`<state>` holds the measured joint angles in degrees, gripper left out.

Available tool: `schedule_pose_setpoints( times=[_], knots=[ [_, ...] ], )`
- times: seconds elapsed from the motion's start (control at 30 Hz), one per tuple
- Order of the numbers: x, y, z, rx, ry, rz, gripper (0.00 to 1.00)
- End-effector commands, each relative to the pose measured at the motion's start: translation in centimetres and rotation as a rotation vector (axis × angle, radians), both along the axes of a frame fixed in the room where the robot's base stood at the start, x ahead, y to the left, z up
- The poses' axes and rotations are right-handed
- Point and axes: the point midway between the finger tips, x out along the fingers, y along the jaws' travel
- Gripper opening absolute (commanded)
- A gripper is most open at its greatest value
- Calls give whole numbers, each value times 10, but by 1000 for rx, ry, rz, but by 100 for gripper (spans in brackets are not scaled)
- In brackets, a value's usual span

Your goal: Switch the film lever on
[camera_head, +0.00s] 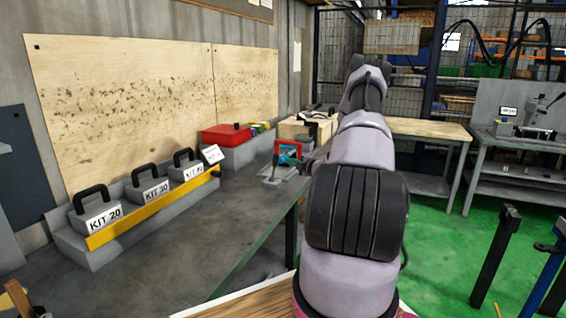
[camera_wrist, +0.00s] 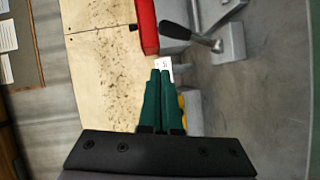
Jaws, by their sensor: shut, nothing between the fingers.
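The lever (camera_wrist: 205,40), with a long black handle on a grey metal base (camera_wrist: 231,42), is at the upper right of the wrist view. I take it to be the film lever; no label on it is readable. In the head view a small grey fixture with an upright dark handle (camera_head: 275,165) stands on the bench, just left of my arm. My gripper (camera_wrist: 160,72) has green fingers, pressed together and empty. Its tips appear below and left of the lever, apart from it.
A red box (camera_head: 226,133) sits on a grey block by the wall; it also shows in the wrist view (camera_wrist: 147,25). Labelled kit weights (camera_head: 150,188) stand in a rack with a yellow strip (camera_head: 150,208). A small white sign (camera_head: 211,154) is beside them.

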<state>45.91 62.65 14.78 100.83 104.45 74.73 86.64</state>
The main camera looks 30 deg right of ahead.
Motion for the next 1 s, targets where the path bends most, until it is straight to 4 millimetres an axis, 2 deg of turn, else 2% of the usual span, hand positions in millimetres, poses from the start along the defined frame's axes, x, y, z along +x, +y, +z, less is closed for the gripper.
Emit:
schedule_pose_setpoints(
  times=[0.1, 0.23, 0.8, 0.9, 1.0],
  knots=[
    [-13, -3, 3, -1, 0, -1, 0],
    [-19, -4, 4, 0, 0, 1, 0],
    [-19, -3, 6, -7, -2, 7, 0],
    [-17, 10, 21, -63, -13, 52, 0],
    [-15, 41, 53, -195, -41, 159, 0]
  ],
)
